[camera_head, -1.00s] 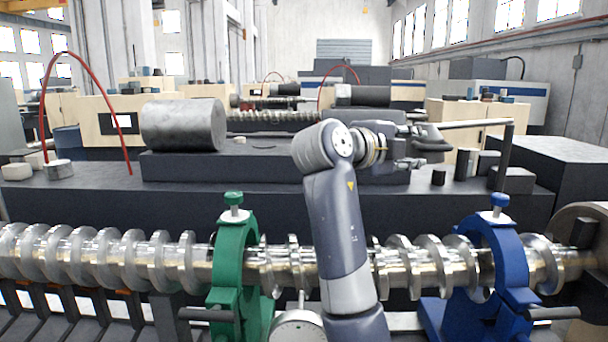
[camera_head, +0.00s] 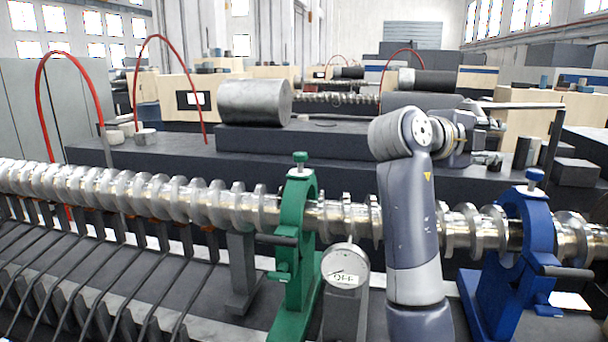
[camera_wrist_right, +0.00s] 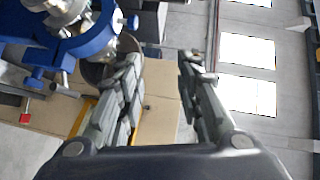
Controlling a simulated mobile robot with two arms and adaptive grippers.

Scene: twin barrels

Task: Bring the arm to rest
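My right arm (camera_head: 412,230) rises from the bottom of the head view and bends to the right at its upper joint. My right gripper (camera_head: 496,143) is at its end, in front of the dark machine bed in the picture and above the level of the blue clamp ring. In the right wrist view its two fingers (camera_wrist_right: 160,68) stand apart with nothing between them. My left gripper is not in view.
A long metal screw shaft (camera_head: 160,192) runs across, through a green clamp ring (camera_head: 303,235) and a blue clamp ring (camera_head: 522,240). A round dial gauge (camera_head: 345,264) stands between them. A large grey cylinder (camera_head: 254,103) lies on the machine behind.

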